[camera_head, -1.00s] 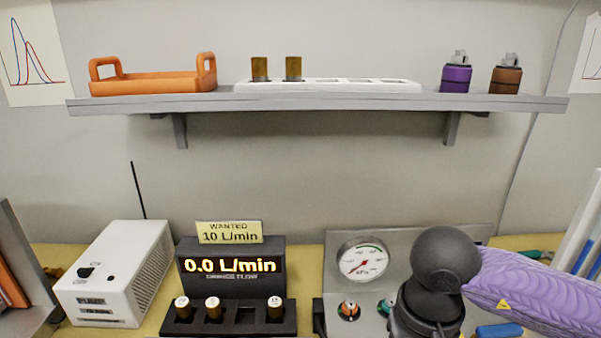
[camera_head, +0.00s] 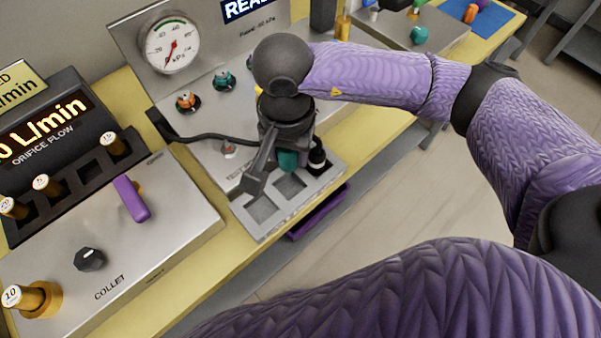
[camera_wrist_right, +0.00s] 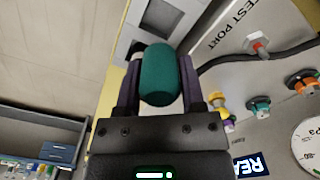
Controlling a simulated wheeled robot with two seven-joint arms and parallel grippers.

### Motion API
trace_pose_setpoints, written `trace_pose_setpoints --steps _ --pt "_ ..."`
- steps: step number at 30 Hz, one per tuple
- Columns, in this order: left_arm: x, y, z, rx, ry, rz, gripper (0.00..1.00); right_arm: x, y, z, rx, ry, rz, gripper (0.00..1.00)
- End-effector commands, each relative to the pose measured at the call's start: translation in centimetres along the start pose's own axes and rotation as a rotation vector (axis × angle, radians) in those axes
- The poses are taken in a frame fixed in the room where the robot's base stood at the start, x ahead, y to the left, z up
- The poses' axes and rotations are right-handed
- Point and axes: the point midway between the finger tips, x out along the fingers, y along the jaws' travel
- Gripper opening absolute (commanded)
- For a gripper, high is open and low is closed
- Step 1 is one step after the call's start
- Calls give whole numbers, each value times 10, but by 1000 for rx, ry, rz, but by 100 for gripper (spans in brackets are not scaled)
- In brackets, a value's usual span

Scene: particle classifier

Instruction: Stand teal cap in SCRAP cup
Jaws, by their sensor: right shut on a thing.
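My right gripper (camera_head: 288,158) is shut on the teal cap (camera_wrist_right: 160,75). The right wrist view shows the cap upright between the two fingers. In the head view the cap (camera_head: 288,160) is partly hidden below the gripper, over the grey tray with square pockets (camera_head: 263,232). I cannot tell whether the cap touches the tray. No cup marked SCRAP can be made out. My left gripper is not in view.
A panel with a pressure gauge (camera_head: 170,45) and teal and orange knobs stands behind the gripper. A black hose (camera_head: 205,137) runs beside it. The COLLET box (camera_head: 150,235) is at left. Another teal item (camera_head: 420,35) lies at the back right.

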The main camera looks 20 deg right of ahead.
Motion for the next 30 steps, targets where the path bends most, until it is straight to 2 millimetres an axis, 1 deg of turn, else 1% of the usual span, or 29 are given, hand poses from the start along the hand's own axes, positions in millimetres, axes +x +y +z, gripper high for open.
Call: trace_pose_setpoints --steps 1,6,11,17,30 --pt "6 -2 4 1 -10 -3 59 15 0 0 -1 -4 2 0" --pt "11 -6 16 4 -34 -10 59 39 0 0 -2 -2 1 0" --pt "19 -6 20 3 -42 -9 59 69 0 0 -3 -2 1 0" --pt "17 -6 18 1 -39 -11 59 68 0 0 -4 1 -1 0" --pt "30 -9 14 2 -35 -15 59 80 0 0 -5 0 -1 0"
